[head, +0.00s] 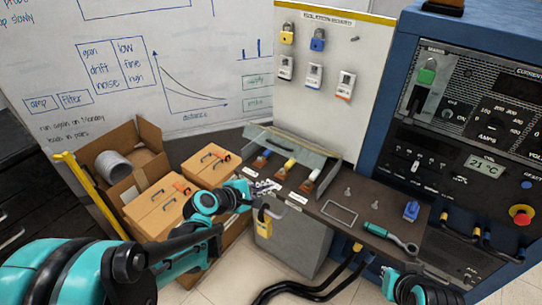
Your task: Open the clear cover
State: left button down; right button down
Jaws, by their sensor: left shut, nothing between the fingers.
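The clear cover (293,142) is a grey-green see-through panel at the back of the dark bench, below the white board. My left gripper (264,186) is shut and empty, near the front left edge of the bench, just in front of the terminals. Its fingertips are small and blend with white labels there. My right arm shows only at the bottom right edge, and its gripper does not show.
A yellow padlock (264,217) hangs at the bench front. A teal-handled ratchet (390,238) and a blue padlock (411,210) lie on the bench right. Cardboard boxes (158,203) stand left. A blue control cabinet (390,90) rises at right. Black cables (320,287) cross the floor.

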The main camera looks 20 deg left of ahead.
pick_arm(q)
jog(key=w+a+f+n+t+b, duration=0.2)
jog(key=w+a+f+n+t, duration=0.25)
jog(key=a+n, duration=0.6)
jog(key=w+d+r+n+b, duration=0.1)
jog(key=w+d, duration=0.2)
jog(key=w, duration=0.3)
jog(key=w+d+r+n+b, duration=0.1)
jog(key=w+d, duration=0.2)
jog(key=w, duration=0.4)
jog(key=shift+d+r, duration=0.25)
jog(key=shift+r, duration=0.05)
